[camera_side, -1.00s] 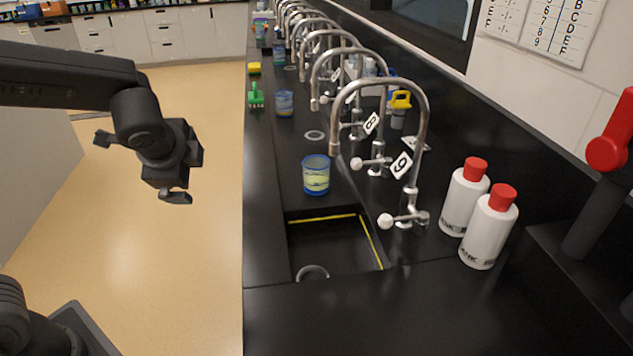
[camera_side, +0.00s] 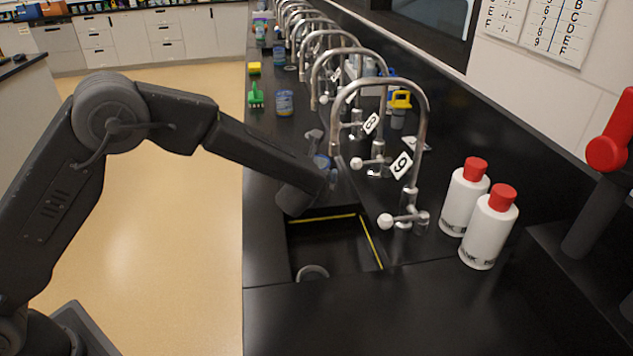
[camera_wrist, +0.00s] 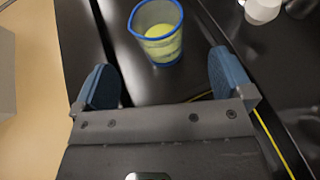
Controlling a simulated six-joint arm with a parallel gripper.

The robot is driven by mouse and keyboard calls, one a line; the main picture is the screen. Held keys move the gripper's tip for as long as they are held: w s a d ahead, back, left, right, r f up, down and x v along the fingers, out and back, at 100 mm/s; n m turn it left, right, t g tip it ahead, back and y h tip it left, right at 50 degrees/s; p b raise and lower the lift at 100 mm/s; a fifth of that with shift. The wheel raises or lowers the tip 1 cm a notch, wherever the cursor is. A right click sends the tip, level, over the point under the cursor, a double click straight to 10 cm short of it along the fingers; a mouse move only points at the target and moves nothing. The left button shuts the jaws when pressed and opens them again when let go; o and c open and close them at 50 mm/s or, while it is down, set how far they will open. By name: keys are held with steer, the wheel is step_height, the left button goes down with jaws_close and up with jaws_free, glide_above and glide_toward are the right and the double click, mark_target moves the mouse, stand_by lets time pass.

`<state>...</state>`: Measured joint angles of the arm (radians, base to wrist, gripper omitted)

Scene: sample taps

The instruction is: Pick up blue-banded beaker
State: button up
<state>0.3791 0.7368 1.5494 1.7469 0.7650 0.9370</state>
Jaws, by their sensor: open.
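The blue-banded beaker (camera_wrist: 157,48) stands upright on the black counter in the wrist view. It is clear, with a blue rim and yellow-green content. My gripper (camera_wrist: 166,76) is open, one blue-padded finger on each side of the view. The beaker lies just beyond the fingertips, roughly centred between them, and is not held. In the side view my gripper (camera_side: 324,157) reaches over the counter left of the nearest tap and hides most of the beaker.
The nearest curved tap (camera_side: 421,120) stands close right of my gripper. A sink basin (camera_side: 335,250) opens in front. Two white red-capped bottles (camera_side: 465,195) stand at right. Farther back are another blue-banded beaker (camera_side: 285,103) and a green brush (camera_side: 256,96).

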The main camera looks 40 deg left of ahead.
mark_target(318, 163)
steer(key=x, duration=1)
steer(key=shift+a+r, duration=0.15)
steer(key=shift+c, duration=0.3)
steer(key=shift+s, duration=0.1)
steer(key=c, duration=1.2)
steer(key=shift+c, duration=0.3)
steer(key=shift+r, duration=0.15)
